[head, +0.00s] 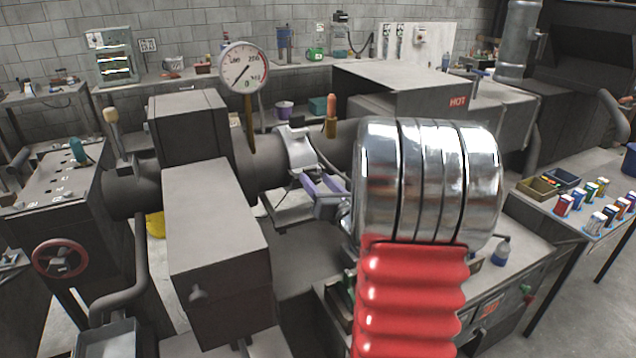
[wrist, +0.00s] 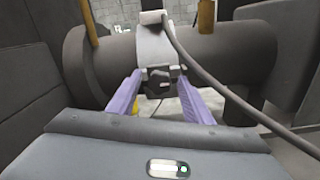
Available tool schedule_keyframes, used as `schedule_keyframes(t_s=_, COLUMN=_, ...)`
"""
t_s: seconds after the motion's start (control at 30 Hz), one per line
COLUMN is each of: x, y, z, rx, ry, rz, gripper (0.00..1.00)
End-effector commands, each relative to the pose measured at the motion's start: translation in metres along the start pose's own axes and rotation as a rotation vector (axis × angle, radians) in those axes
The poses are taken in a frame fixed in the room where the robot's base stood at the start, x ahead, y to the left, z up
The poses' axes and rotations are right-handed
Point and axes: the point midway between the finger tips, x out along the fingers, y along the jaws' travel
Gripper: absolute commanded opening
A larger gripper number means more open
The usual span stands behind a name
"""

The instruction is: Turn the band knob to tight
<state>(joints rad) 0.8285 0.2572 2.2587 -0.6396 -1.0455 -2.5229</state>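A light grey band (head: 297,148) wraps the dark horizontal tube (head: 262,168) in the head view; the band also shows in the wrist view (wrist: 154,46). A small dark knob (wrist: 161,79) sits on the near side of the band, with its setting too small to read. My gripper (head: 322,188) has two purple fingers and is in front of the band. In the wrist view the gripper (wrist: 161,92) is open, with one finger on each side of the knob. I cannot tell whether either finger touches it. In the head view the knob is not clearly visible.
A dial gauge (head: 244,68) stands above the tube on a brass stem. A grey cable (wrist: 215,90) runs from the band's top down to the right. Grey box housings (head: 213,222) stand left of my gripper. A box marked HOT (head: 415,88) stands behind.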

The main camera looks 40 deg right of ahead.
Motion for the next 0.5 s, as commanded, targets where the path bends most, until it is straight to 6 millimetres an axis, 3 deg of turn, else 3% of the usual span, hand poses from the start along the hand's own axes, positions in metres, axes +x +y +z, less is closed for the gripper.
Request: schedule_keyframes(t_s=0.5, x=-0.0002, y=0.0009, z=-0.0004, rx=0.000, ry=0.001, rz=0.000, gripper=0.09)
